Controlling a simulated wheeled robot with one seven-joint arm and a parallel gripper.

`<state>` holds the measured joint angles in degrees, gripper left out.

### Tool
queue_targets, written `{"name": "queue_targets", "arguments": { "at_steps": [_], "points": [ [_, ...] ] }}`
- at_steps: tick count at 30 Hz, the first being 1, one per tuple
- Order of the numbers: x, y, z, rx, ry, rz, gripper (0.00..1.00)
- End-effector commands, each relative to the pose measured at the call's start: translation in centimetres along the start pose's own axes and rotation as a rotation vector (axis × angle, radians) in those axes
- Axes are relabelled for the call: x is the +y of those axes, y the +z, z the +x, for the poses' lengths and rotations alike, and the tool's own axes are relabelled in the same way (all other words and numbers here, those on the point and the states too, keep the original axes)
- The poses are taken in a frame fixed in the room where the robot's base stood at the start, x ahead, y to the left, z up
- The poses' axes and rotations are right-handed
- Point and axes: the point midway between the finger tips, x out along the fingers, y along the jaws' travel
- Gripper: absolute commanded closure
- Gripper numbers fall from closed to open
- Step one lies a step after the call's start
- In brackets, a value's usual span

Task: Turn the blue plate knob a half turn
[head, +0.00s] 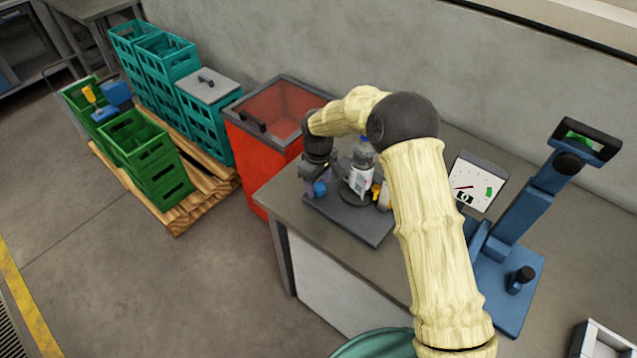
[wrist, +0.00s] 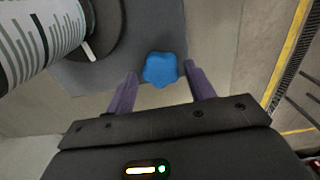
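The blue knob (head: 320,187) sits at the left end of a dark grey base plate (head: 352,228) on the bench. In the wrist view the knob (wrist: 160,70) is lobed and lies between my two purple fingertips. My gripper (wrist: 160,70) is open, with one finger on each side of the knob. A gap shows on both sides, so neither finger seems to touch it. In the head view my gripper (head: 313,178) is over the plate's left end, partly hiding the knob.
A labelled bottle (head: 362,170) stands on the plate close to my gripper; its striped label (wrist: 45,38) shows in the wrist view. A dial (head: 475,182) and a blue lever stand (head: 512,215) are at right. A red bin (head: 265,140) and crates (head: 150,165) are at left.

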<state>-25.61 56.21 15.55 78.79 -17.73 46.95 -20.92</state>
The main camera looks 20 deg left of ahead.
Motion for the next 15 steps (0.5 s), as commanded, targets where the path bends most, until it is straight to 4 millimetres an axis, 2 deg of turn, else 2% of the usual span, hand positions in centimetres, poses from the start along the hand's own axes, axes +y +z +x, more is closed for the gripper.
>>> {"name": "queue_targets", "arguments": {
  "at_steps": [10, 15],
  "points": [
    [-0.1, 0.1, 0.1, -0.005, -0.003, 0.000, 0.38],
    [-0.1, 0.1, -1.1, -0.003, -0.002, 0.001, 0.38]
  ]
}}
